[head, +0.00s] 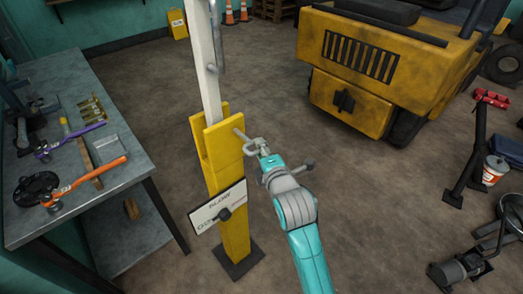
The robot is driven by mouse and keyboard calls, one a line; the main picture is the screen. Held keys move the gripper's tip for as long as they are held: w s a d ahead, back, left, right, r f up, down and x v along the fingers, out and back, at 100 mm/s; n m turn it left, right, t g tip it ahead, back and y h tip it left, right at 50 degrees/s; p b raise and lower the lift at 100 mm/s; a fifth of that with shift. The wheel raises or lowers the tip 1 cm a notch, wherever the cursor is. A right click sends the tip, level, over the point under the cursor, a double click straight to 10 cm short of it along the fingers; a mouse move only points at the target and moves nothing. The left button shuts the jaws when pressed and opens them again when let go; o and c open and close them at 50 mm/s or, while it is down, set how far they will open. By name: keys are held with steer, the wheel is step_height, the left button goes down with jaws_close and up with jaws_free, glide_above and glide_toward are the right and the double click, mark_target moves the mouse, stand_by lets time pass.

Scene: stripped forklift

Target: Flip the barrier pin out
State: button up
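The yellow barrier post (226,165) stands upright on a dark square base at the centre left. A white barrier arm (207,70) rises steeply from its slotted top. A short grey pin (240,133) sticks out of the post's right side near the top. My gripper (256,147), at the end of my teal arm, is right at the pin's outer end. The fingers are small and overlap the pin's end in this view. I cannot tell whether they are shut on it or only beside it.
A white sign (217,207) with a black knob is on the post's front. A workbench (110,125) with tools stands at the left. The yellow forklift (385,65) is at the back right. Loose parts and a bucket (494,169) are at the right. Floor between is clear.

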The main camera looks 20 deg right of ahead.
steer(key=v, duration=1.1)
steer(key=shift+s, duration=0.35)
steer(key=s+a+f+m+y, duration=0.1)
steer(key=s+f+m, duration=0.3)
steer(key=s+f, duration=0.3)
steer(key=s+f+m, duration=0.5)
steer(key=s+f, duration=0.1)
steer(key=s, duration=0.4)
steer(key=s+m, duration=0.9)
steer(key=s, duration=0.9)
steer(key=shift+s+a+g, duration=0.25)
steer(key=shift+g, duration=0.15)
